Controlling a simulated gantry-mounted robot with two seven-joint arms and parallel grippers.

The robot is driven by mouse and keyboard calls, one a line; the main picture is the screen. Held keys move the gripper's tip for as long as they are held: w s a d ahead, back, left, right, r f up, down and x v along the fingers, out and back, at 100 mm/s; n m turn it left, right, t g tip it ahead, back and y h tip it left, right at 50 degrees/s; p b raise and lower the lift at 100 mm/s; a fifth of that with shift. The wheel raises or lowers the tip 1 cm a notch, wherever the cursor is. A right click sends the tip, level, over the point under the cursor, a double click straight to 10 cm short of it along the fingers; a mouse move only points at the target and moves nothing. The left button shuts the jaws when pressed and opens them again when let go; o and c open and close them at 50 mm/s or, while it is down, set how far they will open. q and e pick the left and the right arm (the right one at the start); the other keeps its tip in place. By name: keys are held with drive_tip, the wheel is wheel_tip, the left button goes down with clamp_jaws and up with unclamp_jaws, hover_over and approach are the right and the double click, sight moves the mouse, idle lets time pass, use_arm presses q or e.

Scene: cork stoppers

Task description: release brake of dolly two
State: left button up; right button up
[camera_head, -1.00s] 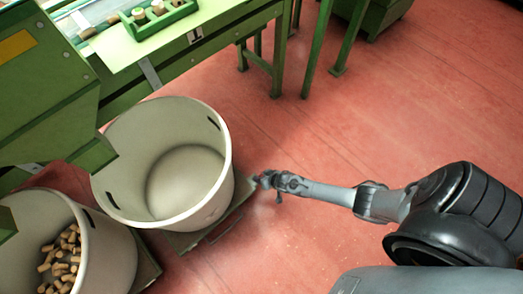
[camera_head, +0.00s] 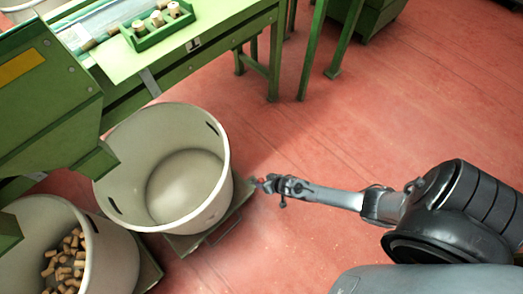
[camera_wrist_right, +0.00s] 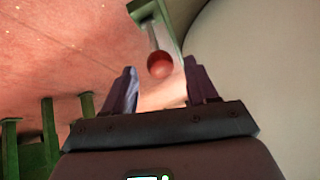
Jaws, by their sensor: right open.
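A red ball knob (camera_wrist_right: 160,65) on a thin lever (camera_wrist_right: 152,36) shows in the right wrist view, beside a green dolly frame (camera_wrist_right: 150,9). My right gripper (camera_wrist_right: 161,72) is open, with a finger on each side of the knob in the picture. I cannot tell whether the knob is between the fingertips or just beyond them. In the head view my right gripper (camera_head: 259,184) is at the right side of the dolly (camera_head: 214,230) under the empty cream tub (camera_head: 222,185). The knob is tiny and partly hidden there. My left gripper is not in view.
A second cream tub (camera_head: 112,255) holding several corks (camera_head: 64,262) stands at the lower left. A green machine bench (camera_head: 215,45) with a green cork tray (camera_head: 158,36) stands behind. The red floor (camera_head: 330,140) is clear around my right arm.

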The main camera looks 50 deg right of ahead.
drive_tip(key=p+v, duration=0.3)
drive_tip(key=v, duration=0.3)
drive_tip(key=shift+s+r, duration=0.3)
